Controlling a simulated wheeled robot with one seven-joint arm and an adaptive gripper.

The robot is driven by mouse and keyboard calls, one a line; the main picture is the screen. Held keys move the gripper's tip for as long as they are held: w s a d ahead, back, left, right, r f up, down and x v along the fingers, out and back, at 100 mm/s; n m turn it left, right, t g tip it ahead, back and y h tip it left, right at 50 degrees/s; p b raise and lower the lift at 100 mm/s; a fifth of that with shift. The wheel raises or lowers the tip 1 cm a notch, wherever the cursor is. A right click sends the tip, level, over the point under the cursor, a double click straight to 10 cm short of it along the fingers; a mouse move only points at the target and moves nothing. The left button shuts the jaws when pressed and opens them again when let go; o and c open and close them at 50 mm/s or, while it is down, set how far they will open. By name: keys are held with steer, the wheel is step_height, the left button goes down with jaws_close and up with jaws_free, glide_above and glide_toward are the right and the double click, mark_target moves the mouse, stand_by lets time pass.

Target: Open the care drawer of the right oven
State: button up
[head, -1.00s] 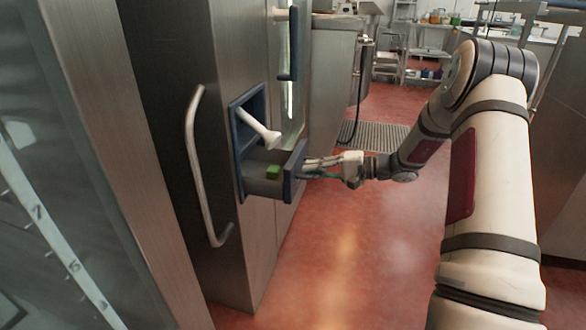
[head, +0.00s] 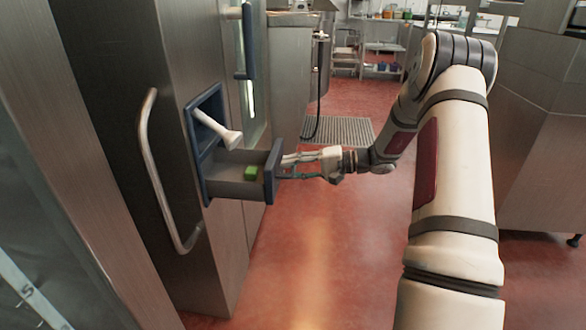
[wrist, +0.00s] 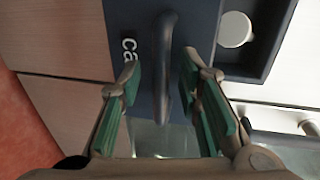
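The care drawer (head: 240,187) is a grey tray with a dark blue front (head: 272,171), low on the oven's front. It stands pulled out, with a green block (head: 251,173) inside. In the wrist view, the drawer front (wrist: 128,90) bears the letters "ca" and a dark bar handle (wrist: 163,65). My gripper (head: 284,167) is at the drawer front. In the wrist view, its green-padded fingers (wrist: 160,76) stand on either side of the handle, apart, with a visible gap at least on the left. The gripper is open around the handle.
A white nozzle-like piece (head: 217,127) sticks out of the blue recess above the drawer. A long metal door handle (head: 152,170) is left of it, and a blue handle (head: 247,45) above. The red floor (head: 320,250) beside the oven is clear. A floor grate (head: 345,131) lies beyond.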

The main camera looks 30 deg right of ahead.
steer(key=v, duration=1.2)
steer(key=shift+a, duration=0.1)
stand_by(0.4)
